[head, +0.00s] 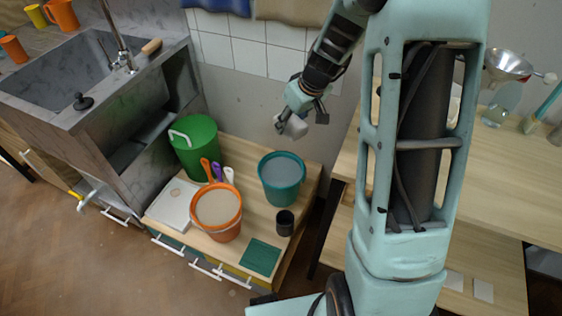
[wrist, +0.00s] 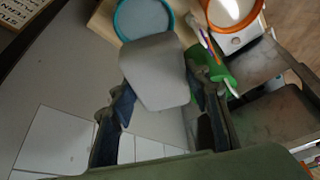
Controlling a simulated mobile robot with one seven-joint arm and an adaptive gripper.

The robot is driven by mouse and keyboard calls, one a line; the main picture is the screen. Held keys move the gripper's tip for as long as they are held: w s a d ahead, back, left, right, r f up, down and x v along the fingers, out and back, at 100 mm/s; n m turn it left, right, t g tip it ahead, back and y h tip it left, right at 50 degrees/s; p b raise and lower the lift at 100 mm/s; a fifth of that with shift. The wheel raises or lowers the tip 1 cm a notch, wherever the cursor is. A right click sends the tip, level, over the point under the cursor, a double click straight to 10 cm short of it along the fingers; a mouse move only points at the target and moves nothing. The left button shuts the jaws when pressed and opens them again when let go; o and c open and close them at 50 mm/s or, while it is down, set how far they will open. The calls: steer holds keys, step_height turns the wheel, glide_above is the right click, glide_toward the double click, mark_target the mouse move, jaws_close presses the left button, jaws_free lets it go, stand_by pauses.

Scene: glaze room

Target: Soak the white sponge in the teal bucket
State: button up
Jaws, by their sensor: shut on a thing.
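My gripper (head: 306,112) is shut on the white sponge (head: 294,126), which looks pale grey in this light. In the wrist view the sponge (wrist: 155,71) sits between the two fingers of my gripper (wrist: 160,88). The teal bucket (head: 281,184) stands on the low wooden bench and holds greyish liquid. The sponge is in the air above the bench, higher than the bucket, near its back side. In the wrist view the bucket's teal rim (wrist: 118,28) shows beyond the sponge, which covers part of its lower edge.
An orange bucket (head: 222,229) with pale liquid stands to the left of the teal one. A green canister (head: 196,150), a black cup (head: 285,222) and a green mat (head: 260,257) are on the bench (head: 250,200). A stone sink (head: 60,80) stands left.

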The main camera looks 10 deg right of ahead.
steer(key=w+f+n+b, duration=0.2)
steer(key=f+b, duration=0.6)
steer(key=f, duration=0.4)
steer(key=w+f+n+g+y+b, duration=0.1)
steer(key=w+f+n+b, duration=0.2)
steer(key=f+b, duration=0.4)
steer(key=w+f+n+g+b, duration=0.1)
steer(key=w+f+b, duration=0.3)
steer(key=f, duration=1.2)
steer(key=a+n+b, duration=0.1)
steer(key=b, duration=0.3)
steer(key=shift+w+f+n+y+b, duration=0.3)
steer(key=shift+w+f+y+b, duration=0.05)
steer(key=shift+w+f+y, duration=0.05)
steer(key=shift+r, duration=0.15)
step_height(320, 180, up, 11)
steer(key=p, duration=0.5)
steer(key=shift+f, duration=0.2)
stand_by(0.4)
